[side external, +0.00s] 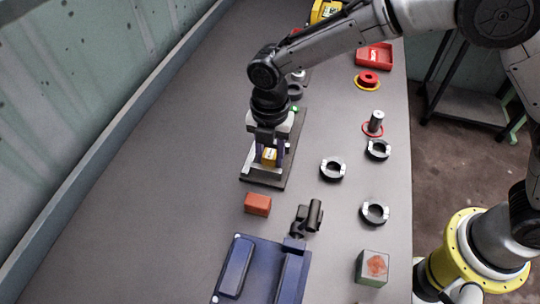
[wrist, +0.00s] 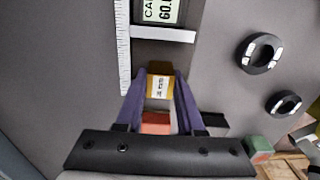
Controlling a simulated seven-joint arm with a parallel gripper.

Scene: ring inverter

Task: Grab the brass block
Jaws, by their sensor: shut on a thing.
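The brass block (side external: 269,157) is a small yellow block with a pale label. It sits between the fingers of my gripper (side external: 267,163) in the side view, over a dark plate (side external: 262,180). In the wrist view the brass block (wrist: 160,83) shows between the tips of the two purple fingers of my gripper (wrist: 160,90), with its label facing the camera. My gripper is shut on it. I cannot tell whether the block still touches the surface below it.
An orange-red block (side external: 257,204) lies just in front of the plate. A blue device (side external: 262,270) stands nearer, with a black tool (side external: 308,216) beside it. Black rings (side external: 333,169) and a red-patched block (side external: 372,267) are to the right. A display (wrist: 160,10) shows in the wrist view.

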